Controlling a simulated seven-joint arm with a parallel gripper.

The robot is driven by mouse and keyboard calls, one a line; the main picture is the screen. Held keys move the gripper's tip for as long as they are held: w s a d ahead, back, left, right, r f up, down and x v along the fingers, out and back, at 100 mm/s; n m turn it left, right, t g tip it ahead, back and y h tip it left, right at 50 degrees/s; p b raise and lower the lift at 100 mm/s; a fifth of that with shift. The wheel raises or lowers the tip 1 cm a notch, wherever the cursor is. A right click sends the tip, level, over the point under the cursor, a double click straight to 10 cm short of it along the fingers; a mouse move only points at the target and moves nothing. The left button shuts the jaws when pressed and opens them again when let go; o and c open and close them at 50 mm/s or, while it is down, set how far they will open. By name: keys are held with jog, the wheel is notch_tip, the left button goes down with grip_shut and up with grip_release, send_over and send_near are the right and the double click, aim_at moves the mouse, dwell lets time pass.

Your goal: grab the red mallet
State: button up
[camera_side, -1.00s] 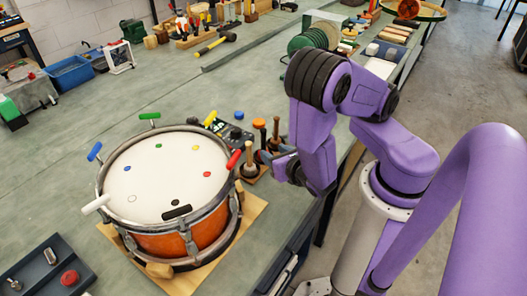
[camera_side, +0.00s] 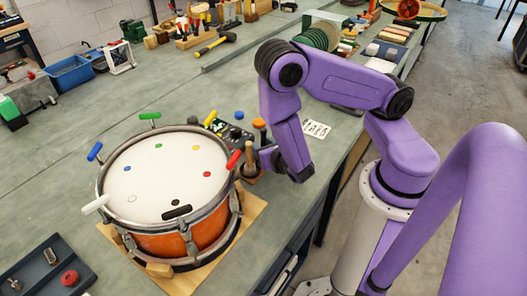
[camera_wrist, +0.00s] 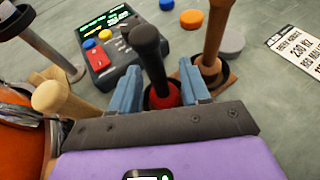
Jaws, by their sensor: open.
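A mallet (camera_wrist: 166,95) with a red lower part and a black handle stands upright in the wrist view. My gripper (camera_wrist: 160,88) is open, with one blue-grey finger on either side of this mallet. The left finger stands a little clear of the red part; the right finger is close to it, and I cannot tell whether it touches. In the side view my gripper (camera_side: 268,158) is low beside the drum's right rim, and my arm hides most of the red mallet there.
A brown wooden-handled mallet (camera_wrist: 212,45) stands just right of my gripper. A pale wooden knob (camera_wrist: 50,97) is close on the left. A dark box with a display (camera_wrist: 120,45) lies behind. The drum (camera_side: 165,175) with coloured rim pegs is left; a label card (camera_side: 316,129) lies right.

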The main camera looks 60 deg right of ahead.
grip_shut()
